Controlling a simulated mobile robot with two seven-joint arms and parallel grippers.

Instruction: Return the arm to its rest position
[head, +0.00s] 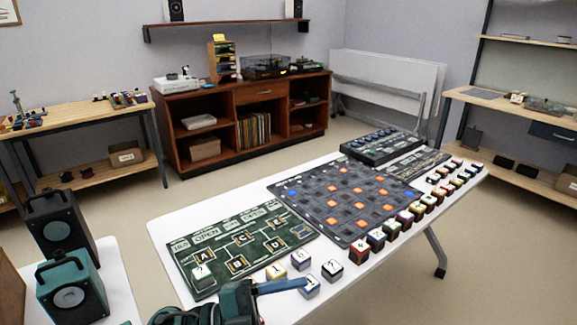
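My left gripper (300,284) comes in at the bottom edge, left of centre, with a dark teal body and a grey-blue finger pointing right. Only one finger shows clearly. My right gripper is not in view.
A green lettered board (222,262) and a dark grid board (318,222) with orange squares lie on the table. Two speakers (72,290) stand at the left. The floor (480,260) at right is clear.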

